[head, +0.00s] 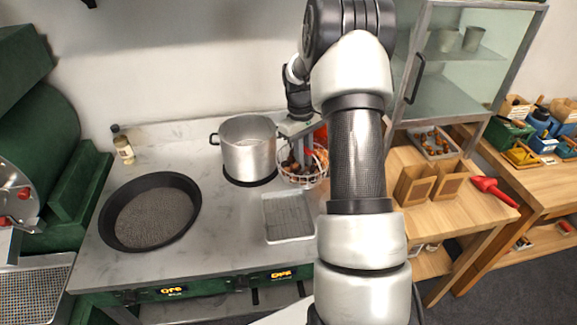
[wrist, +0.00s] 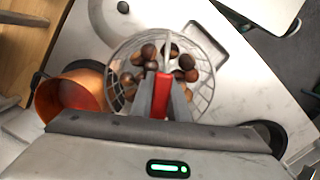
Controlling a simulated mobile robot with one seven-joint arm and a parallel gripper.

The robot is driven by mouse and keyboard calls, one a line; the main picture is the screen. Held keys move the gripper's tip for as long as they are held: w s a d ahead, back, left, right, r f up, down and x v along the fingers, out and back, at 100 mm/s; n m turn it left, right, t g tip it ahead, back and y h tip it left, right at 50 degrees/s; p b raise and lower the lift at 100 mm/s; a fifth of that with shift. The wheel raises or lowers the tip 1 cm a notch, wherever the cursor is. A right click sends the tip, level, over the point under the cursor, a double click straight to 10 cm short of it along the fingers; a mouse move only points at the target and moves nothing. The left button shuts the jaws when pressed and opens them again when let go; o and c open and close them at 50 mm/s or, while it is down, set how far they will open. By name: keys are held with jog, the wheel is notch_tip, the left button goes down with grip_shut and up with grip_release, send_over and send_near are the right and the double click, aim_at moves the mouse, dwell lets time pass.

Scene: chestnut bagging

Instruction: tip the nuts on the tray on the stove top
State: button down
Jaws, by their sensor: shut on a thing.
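A round wire basket (head: 303,177) holding several brown chestnuts stands at the back right of the stove top, beside the pot. It also shows in the wrist view (wrist: 208,88), with the chestnuts (wrist: 186,62) inside. My gripper (head: 301,152) is over the basket, pointing down. In the wrist view my gripper (wrist: 165,98) is shut on the basket's red handle (wrist: 161,94). I cannot tell whether the basket touches the surface. A shallow light-grey tray (head: 288,238) lies on the stove top in front of the basket, with no nuts visible in it.
A silver pot (head: 248,152) stands left of the basket. A wide black pan (head: 108,222) is further left, near a small bottle (head: 123,148). A copper pot (wrist: 72,100) is close to the basket. A wooden table (head: 455,215) with paper bags stands right.

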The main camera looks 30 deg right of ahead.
jog(key=shift+a+f+t+h, duration=0.15)
jog(key=shift+t+h, duration=0.1)
jog(key=shift+h, duration=0.3)
jog(key=shift+a+f+t+h, duration=0.1)
jog(key=shift+t+h, duration=0.15)
jog(key=shift+h, duration=0.3)
jog(key=h, duration=0.1)
jog(key=t+h, duration=0.1)
jog(key=h, duration=0.1)
jog(key=shift+s+a+f, duration=0.1)
jog(key=shift+f, duration=0.3)
jog(key=shift+a+f+t+h+b, duration=0.1)
jog(key=shift+f+t+h+b, duration=0.1)
jog(key=shift+t+h+b, duration=0.3)
jog(key=shift+a+r+b, duration=0.1)
jog(key=shift+a+b, duration=0.05)
jog(key=shift+b, duration=0.25)
jog(key=h+b, duration=0.1)
jog(key=b, duration=0.2)
jog(key=shift+s, duration=0.15)
